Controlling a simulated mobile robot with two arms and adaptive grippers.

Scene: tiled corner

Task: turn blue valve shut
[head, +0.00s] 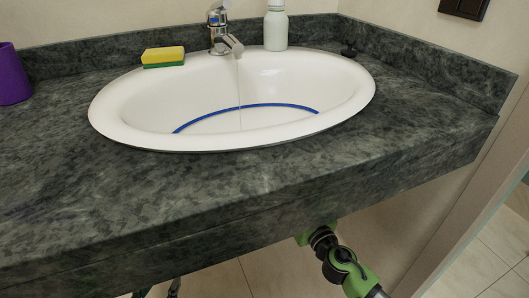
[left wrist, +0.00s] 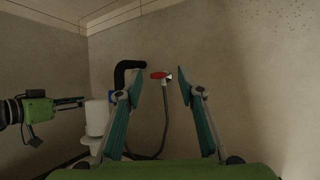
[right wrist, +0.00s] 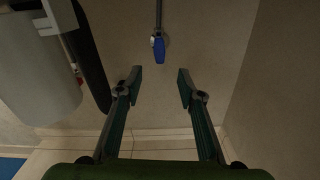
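The blue valve handle (right wrist: 158,48) shows in the right wrist view on the end of a thin grey pipe or hose. It lies just beyond the tips of my right gripper (right wrist: 159,77), which is open, with a gap between fingers and handle. A red valve handle (left wrist: 160,75) with a grey hose shows in the left wrist view on the wall. My left gripper (left wrist: 160,77) is open and faces it, with nothing between the fingers. In the head view the counter hides both grippers' fingers; part of my right arm shows below its front edge.
A thin stream runs from the tap (head: 221,32) into the white sink (head: 105,110). A sponge (head: 163,54), a bottle (head: 276,28) and a purple cup (head: 12,78) stand on the dark counter (head: 60,180).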

